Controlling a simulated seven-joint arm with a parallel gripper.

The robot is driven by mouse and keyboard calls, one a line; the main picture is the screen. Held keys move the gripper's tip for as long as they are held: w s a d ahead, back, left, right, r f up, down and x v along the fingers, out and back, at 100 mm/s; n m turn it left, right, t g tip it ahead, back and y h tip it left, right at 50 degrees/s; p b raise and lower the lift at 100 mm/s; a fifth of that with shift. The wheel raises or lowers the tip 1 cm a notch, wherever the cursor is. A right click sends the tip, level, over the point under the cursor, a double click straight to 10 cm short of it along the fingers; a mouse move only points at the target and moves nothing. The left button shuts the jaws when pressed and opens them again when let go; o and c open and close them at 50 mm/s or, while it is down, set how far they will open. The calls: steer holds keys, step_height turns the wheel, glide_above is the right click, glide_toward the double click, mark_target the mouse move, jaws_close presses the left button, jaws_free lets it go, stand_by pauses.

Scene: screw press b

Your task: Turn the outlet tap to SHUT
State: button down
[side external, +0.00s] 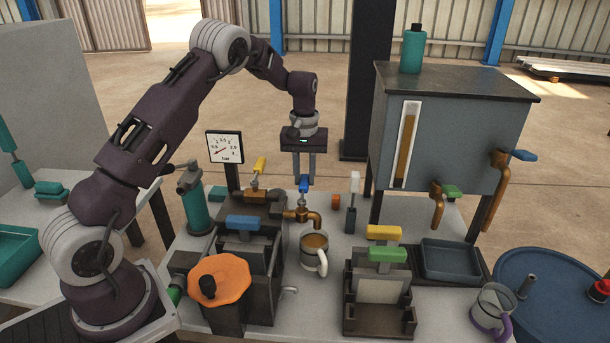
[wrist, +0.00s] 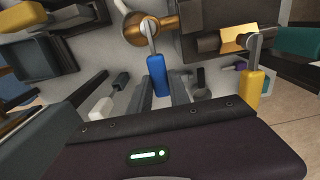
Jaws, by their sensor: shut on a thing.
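The outlet tap is a brass valve and spout (side external: 311,216) on the press, with a blue lever handle (side external: 303,182). In the wrist view the blue handle (wrist: 157,75) stands out from the brass body (wrist: 139,30) on a grey stem. My gripper (side external: 304,182) points down over the tap and is shut on the blue handle, one finger on each side. In the wrist view my gripper's fingers (wrist: 158,92) flank the handle. I cannot read any SHUT or OPEN marking.
A mug of brown liquid (side external: 316,243) stands under the spout. A yellow-handled tap (side external: 259,166) is close by on the left. An orange handwheel (side external: 219,279), a pressure gauge (side external: 225,147) and a block with yellow and green handles (side external: 380,300) are nearby. A tank (side external: 450,130) stands right.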

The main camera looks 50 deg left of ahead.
mark_target(304, 179)
steer(key=shift+a+r, duration=0.1)
steer(key=c, duration=1.2)
jaws_free()
step_height(304, 179, up, 7)
steer(key=s+d+r+m+t, duration=0.3)
steer(key=s+d+r, duration=0.75)
steer(key=r, duration=0.35)
steer(key=s+d+m+t, duration=0.1)
steer(key=s+d+m, duration=0.2)
steer(key=s, duration=0.8)
steer(key=s+d+f+m+t, duration=0.1)
steer(key=s+d+m, duration=0.2)
steer(key=s, duration=0.9)
steer(key=shift+d+t, duration=0.3)
steer(key=shift+d, duration=0.1)
